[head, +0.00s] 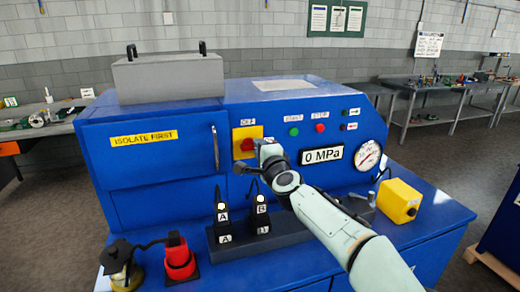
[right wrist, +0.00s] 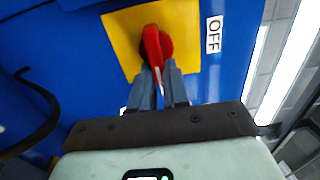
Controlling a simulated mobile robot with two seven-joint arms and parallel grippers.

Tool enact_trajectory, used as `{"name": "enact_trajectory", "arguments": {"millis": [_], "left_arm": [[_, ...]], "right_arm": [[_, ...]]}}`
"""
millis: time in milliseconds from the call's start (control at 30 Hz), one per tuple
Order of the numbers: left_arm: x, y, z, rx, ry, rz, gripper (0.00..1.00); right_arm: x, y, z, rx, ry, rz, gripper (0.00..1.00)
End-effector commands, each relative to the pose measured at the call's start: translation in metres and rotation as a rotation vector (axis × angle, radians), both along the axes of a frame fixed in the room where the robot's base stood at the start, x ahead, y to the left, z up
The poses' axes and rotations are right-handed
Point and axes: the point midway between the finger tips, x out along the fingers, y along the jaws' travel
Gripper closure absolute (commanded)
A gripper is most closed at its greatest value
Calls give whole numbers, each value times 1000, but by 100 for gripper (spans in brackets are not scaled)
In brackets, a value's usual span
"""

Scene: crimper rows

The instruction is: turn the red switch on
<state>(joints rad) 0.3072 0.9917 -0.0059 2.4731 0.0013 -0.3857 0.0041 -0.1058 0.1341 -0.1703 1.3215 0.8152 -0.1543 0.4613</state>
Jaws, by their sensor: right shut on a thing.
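The red switch (right wrist: 153,42) is a rotary knob on a yellow plate (right wrist: 187,23). In the right wrist view an "OFF" label (right wrist: 214,35) stands beside the plate. My right gripper (right wrist: 162,78) is shut on the red switch, one finger on each side of its handle. In the head view the red switch (head: 247,145) shows on the blue machine's front, partly hidden by my right gripper (head: 258,147). My left gripper is not in view.
The blue machine (head: 100,170) has green (head: 294,132) and red (head: 320,128) buttons, a "0 MPa" display (head: 322,155) and a gauge (head: 368,155). Black tools stand in a dark rack (head: 285,233). A red object (head: 179,262) and a yellow box (head: 398,200) sit on the ledge.

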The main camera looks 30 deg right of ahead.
Motion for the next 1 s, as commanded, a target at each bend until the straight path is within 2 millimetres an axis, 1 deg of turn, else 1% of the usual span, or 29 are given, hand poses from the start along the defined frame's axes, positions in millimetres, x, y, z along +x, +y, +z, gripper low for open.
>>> {"name": "enact_trajectory", "arguments": {"millis": [133,167,200,233,533,667,767,1000], "left_arm": [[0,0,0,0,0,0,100],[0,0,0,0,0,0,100],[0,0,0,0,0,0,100],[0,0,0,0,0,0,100],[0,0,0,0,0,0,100],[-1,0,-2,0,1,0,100],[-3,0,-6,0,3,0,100],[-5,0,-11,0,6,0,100]], "right_arm": [[0,1,0,5,-1,2,100],[0,1,0,5,-1,2,82],[0,1,0,5,-1,2,69],[0,1,0,4,-1,2,60],[-1,1,0,2,0,1,60],[-9,2,0,3,-2,1,60],[-25,6,0,4,-1,2,60],[-78,19,0,5,-2,1,60]]}}
